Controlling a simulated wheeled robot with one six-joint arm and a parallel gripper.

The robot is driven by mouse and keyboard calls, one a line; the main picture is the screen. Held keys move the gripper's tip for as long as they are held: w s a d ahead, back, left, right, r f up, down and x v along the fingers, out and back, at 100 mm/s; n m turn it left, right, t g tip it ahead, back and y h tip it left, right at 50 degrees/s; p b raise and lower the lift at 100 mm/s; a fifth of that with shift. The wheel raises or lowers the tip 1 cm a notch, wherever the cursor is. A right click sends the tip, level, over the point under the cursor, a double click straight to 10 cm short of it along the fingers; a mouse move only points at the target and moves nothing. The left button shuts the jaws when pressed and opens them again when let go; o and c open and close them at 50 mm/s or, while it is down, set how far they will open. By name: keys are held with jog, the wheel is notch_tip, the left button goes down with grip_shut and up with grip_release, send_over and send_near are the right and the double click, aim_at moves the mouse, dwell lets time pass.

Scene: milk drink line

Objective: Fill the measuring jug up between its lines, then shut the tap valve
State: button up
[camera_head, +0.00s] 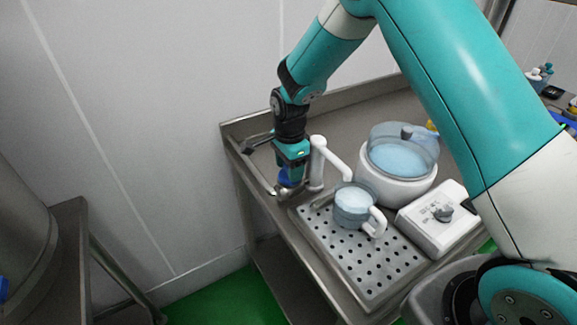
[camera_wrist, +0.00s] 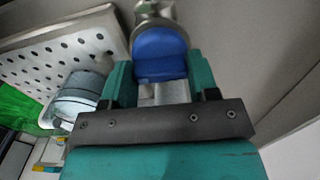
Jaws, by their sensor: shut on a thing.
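The clear measuring jug (camera_head: 352,212) with a white handle stands on the perforated drip tray (camera_head: 340,262), under the end of the white tap spout (camera_head: 333,160). Pale liquid shows in the jug; I cannot make out its lines or its level against them. My gripper (camera_head: 290,175) is beside the spout's foot, at the table's left edge. In the wrist view my gripper (camera_wrist: 160,82) is shut on the blue tap valve handle (camera_wrist: 160,52), between its teal fingers. The jug (camera_wrist: 78,97) also shows there, left of the fingers. Any flow from the spout is too small to tell.
A round white vessel with a clear lid (camera_head: 400,160) and pale liquid stands behind the jug. A white box with a knob (camera_head: 436,222) is right of the tray. The steel table (camera_head: 345,112) has a raised back edge and bare room behind the vessel.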

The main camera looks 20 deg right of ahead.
jog(key=o, duration=0.9)
jog(key=shift+r, duration=0.1)
notch_tip(320, 180, up, 17)
jog(key=b, duration=0.2)
jog(key=shift+r+b, duration=0.15)
jog(key=shift+b, duration=0.15)
jog(key=s+a+n+y, duration=0.1)
jog(key=s+n, duration=0.6)
jog(key=s, duration=0.2)
jog(key=s+a+r+n+y, duration=0.1)
jog(key=s+a+n, duration=0.1)
jog(key=s+n, duration=0.6)
jog(key=s+a+r+n+y, duration=0.1)
jog(key=s+a+n+y, duration=0.1)
jog(key=s+n, duration=0.6)
jog(key=shift+s+r, duration=0.2)
jog(key=shift+s, duration=2)
